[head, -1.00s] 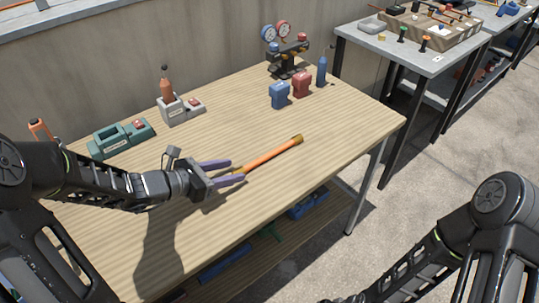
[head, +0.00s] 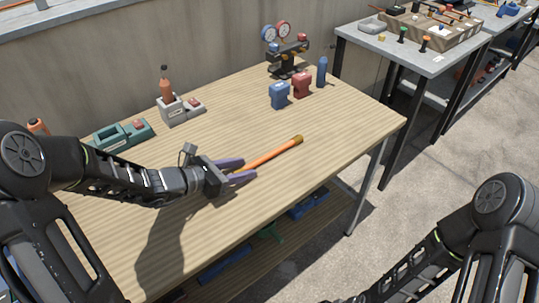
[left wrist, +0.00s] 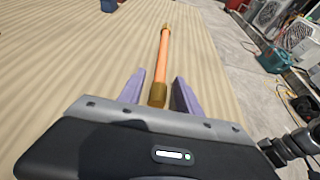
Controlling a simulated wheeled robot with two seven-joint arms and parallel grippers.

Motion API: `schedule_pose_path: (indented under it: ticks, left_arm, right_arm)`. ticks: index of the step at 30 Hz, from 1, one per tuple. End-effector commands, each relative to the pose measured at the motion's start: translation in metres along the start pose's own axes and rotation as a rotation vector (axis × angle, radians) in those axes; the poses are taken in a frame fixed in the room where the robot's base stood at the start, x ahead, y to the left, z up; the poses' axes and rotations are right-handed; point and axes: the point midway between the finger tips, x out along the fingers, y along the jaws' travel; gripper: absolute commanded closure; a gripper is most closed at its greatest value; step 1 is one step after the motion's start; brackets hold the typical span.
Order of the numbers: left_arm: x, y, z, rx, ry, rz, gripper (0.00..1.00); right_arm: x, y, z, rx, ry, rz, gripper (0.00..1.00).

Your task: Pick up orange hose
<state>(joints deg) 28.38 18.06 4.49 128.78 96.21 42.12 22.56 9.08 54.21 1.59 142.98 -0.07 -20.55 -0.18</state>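The orange hose (head: 268,155) lies straight on the wooden table (head: 330,145), with a brass end fitting at its far end. My left gripper (head: 245,169) is open, its two purple fingers low over the table at the hose's near end. In the left wrist view the hose (left wrist: 164,62) runs away from me, and its near brass fitting sits between the fingers (left wrist: 159,92), with gaps visible on both sides. In the head view the near fitting is hidden by the fingers. My right arm shows at lower right, but its gripper is out of view.
A green case (head: 122,135), a grey holder (head: 180,108) with an orange bottle, blue (head: 279,95) and red (head: 302,85) blocks, and a gauge manifold (head: 288,55) stand along the back. The table's front middle is clear. A second table (head: 430,55) stands at upper right.

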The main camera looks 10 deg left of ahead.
Motion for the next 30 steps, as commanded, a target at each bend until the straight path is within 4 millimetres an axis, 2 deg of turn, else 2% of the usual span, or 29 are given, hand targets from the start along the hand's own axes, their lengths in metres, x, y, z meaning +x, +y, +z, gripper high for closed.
schedule_pose_path:
  ticks: [2,14,30]
  left_arm:
    - [-0.0001,0.0,0.0,0.0,0.0,0.0,0.67]
    - [-0.0001,0.0,0.0,0.0,0.0,0.0,1.0]
    - [-0.0003,0.0001,0.0011,0.001,-0.001,0.0,1.0]
  right_arm:
    - [0.0,0.0,0.0,0.0,0.0,0.0,0.64]
    - [0.0,0.0,0.0,0.0,0.0,0.0,0.64]
    - [-0.0002,-0.0001,0.0,0.0,0.0,0.0,0.64]
